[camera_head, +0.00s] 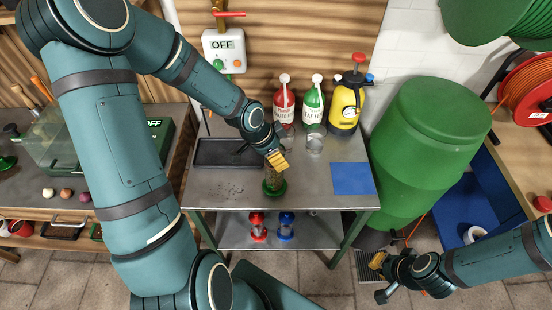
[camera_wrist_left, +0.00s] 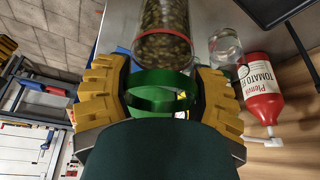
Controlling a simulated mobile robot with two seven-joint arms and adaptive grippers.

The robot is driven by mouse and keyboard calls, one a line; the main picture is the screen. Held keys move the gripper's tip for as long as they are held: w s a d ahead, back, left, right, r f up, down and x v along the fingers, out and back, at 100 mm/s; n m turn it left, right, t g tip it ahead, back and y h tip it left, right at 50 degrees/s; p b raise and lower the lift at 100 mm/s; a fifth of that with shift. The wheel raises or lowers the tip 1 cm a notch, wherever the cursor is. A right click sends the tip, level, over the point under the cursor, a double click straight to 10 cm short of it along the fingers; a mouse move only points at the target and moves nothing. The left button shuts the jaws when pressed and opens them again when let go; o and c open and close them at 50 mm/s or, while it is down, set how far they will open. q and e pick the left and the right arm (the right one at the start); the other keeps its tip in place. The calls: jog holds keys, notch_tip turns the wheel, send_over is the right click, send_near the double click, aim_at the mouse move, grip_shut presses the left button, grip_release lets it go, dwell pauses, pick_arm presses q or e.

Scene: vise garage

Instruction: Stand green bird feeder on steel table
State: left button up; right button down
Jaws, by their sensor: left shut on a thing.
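The green bird feeder (camera_head: 273,183), a clear tube of seed with a green base, is upright at the steel table (camera_head: 310,196), near its front middle. My left gripper (camera_head: 277,161) is above the feeder and shut on its top. In the left wrist view the yellow fingers of the left gripper (camera_wrist_left: 165,85) close around the feeder's green top loop, and the seed-filled tube (camera_wrist_left: 165,35) extends beyond them. I cannot tell whether the base touches the tabletop. My right gripper (camera_head: 379,263) is low at the right, apart from the table; its finger opening is unclear.
A black tray (camera_head: 222,153), scattered seed (camera_head: 231,190) and a blue mat (camera_head: 352,179) lie on the table. Red (camera_head: 284,105), green (camera_head: 313,106) and yellow (camera_head: 346,106) bottles and glass jars stand behind. Red and blue feeders (camera_head: 286,226) stand on the lower shelf. A green barrel (camera_head: 430,140) stands right.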

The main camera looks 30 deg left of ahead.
pick_arm(q)
jog(key=shift+w+f, duration=0.1)
jog(key=shift+f, duration=0.6)
jog(key=o, duration=1.4)
jog(key=shift+f, duration=0.1)
jog(key=p+v, duration=0.6)
jog(key=v, duration=0.6)
